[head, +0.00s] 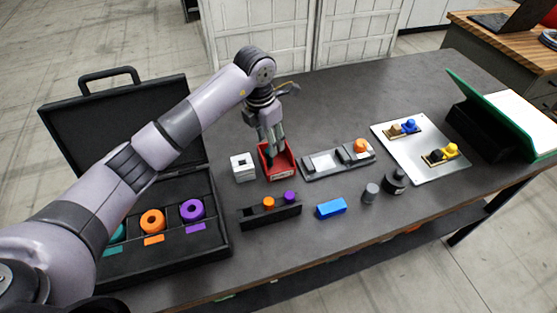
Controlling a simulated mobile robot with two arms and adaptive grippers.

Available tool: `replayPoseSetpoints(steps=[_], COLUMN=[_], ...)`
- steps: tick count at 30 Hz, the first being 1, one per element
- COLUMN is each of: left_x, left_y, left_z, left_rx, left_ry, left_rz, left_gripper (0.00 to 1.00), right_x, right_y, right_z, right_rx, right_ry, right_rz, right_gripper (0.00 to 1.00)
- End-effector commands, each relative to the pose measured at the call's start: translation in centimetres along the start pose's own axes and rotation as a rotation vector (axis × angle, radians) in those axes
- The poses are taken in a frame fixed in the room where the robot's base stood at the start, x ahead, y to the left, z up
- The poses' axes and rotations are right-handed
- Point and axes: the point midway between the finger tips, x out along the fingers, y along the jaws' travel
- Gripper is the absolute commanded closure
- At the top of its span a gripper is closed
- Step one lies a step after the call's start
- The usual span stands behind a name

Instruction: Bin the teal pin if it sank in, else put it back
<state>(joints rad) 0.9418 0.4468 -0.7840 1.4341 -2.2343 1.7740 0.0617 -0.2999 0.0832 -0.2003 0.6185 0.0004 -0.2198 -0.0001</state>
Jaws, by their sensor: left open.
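My left gripper (271,156) is open and points down into the small red bin (291,163), its fingertips inside or just over the rim. I cannot see the teal pin; the gripper and the bin's walls hide most of the bin's inside. A black rack (285,217) in front of the bin holds an orange pin (268,202) and a purple pin (290,197); no pin shows at its left end. A white block with a square hole (243,167) stands left of the bin. My right gripper is not in view.
An open black case (215,245) at left holds teal, orange (152,221) and purple (191,210) rings. Right of the bin are a grey fixture (322,162) with an orange knob, a blue block (331,208), grey and black cylinders, and a pale plate (425,170) with connectors.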

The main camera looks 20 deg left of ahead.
Motion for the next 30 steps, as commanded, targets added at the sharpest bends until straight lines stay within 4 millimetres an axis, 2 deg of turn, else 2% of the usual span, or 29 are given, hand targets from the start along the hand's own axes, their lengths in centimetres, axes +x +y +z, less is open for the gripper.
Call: replayPoseSetpoints(steps=[9,15,21,30], left_x=[-6.8,-9.9,-10.9,-10.9], left_y=[0.1,0.1,0.0,0.0], left_z=[0.1,0.1,0.0,0.0], left_rx=[0.001,0.000,0.000,0.000], left_ry=[-0.006,-0.003,-0.002,-0.001], left_rz=[0.005,0.002,0.001,0.001], left_gripper=[0.57,0.57,0.57,0.57], right_x=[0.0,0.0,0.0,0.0], right_y=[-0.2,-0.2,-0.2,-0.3], right_z=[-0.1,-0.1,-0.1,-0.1], right_rx=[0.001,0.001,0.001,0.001], right_ry=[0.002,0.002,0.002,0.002], right_rz=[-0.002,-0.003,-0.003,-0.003], right_gripper=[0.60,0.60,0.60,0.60])
